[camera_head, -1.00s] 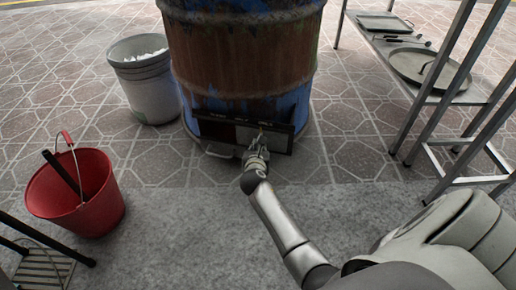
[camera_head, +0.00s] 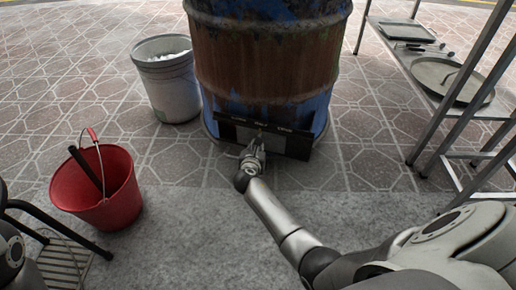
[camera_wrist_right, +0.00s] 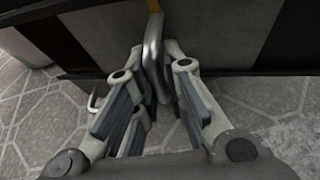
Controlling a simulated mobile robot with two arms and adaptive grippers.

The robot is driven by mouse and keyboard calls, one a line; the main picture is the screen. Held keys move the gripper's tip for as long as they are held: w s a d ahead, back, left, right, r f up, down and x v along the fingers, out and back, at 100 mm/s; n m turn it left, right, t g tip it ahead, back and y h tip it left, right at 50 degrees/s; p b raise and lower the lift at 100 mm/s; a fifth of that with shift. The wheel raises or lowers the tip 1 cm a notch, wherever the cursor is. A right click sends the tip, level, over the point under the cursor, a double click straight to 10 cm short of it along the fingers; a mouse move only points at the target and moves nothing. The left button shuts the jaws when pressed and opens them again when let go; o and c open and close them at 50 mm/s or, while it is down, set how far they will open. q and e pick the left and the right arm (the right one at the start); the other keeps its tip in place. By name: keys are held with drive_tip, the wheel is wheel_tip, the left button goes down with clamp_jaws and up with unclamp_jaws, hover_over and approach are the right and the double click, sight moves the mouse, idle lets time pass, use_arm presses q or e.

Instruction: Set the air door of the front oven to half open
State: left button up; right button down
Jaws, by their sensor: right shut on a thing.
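The front oven is a rusty blue barrel (camera_head: 265,60) in the head view. A dark strip with three small labels (camera_head: 262,125) crosses its base; the lettering is too small to read surely. Below it, the grey air door (camera_head: 244,134) sits about mid-frame, with a dark area on each side. My right gripper (camera_head: 254,147) is shut on the door's metal handle (camera_wrist_right: 153,58), seen between the fingers in the right wrist view. A yellow pointer (camera_wrist_right: 153,6) above the handle lines up near the middle label. My left gripper is out of view.
A grey bucket (camera_head: 168,85) stands left of the barrel, and a red bucket (camera_head: 118,205) nearer at left. A metal shelf (camera_head: 480,112) with trays and tools stands at right. Paving in front of the barrel is mostly clear.

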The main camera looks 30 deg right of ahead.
drive_tip(key=c, duration=1.5)
unclamp_jaws()
drive_tip(key=v, duration=1.2)
